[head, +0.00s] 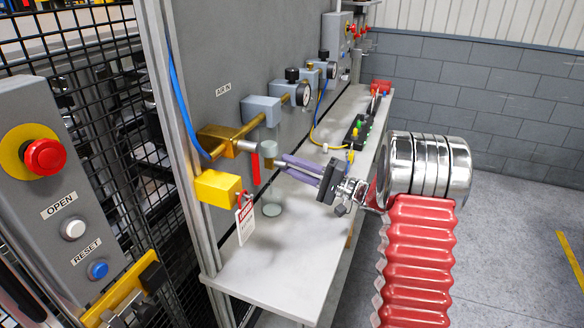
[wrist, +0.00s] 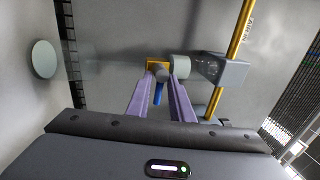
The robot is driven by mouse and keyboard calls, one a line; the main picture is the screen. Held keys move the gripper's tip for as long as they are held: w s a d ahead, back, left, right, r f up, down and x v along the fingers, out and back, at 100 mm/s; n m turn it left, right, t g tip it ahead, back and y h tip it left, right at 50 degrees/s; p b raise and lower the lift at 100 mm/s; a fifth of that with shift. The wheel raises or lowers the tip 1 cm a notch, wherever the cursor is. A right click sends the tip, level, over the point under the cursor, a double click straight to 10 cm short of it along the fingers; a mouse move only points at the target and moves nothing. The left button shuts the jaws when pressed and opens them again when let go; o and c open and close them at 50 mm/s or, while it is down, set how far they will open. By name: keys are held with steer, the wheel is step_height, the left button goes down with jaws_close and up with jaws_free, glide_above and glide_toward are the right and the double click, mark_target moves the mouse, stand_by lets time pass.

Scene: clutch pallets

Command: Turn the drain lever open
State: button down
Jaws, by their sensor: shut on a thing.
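A small blue lever (wrist: 158,94) shows between my purple fingers in the wrist view, close to a brass elbow (wrist: 157,65) and a grey cylinder (wrist: 180,68). I take it for the drain lever. My gripper (head: 281,162) reaches left below the grey filter block (head: 262,109) in the head view, at the height of the bowl (head: 268,148). In the wrist view my gripper (wrist: 164,80) is shut on the lever, one finger on each side. In the head view the lever is hidden by the fingers.
A red handle (head: 255,168) hangs from the brass valve (head: 215,138) just left of my fingertips. A yellow box (head: 217,188) with a tag (head: 245,221) is nearby. Below is the grey bench (head: 285,255) with a round disc (head: 271,210); its front is clear.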

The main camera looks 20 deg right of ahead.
steer(key=shift+n, duration=0.3)
steer(key=c, duration=1.9)
jaws_free()
steer(key=shift+s, duration=0.1)
steer(key=shift+o, duration=0.2)
steer(key=v, duration=1.3)
steer(key=shift+d, duration=0.4)
steer(key=shift+s+f, duration=0.15)
steer(key=shift+s, duration=0.1)
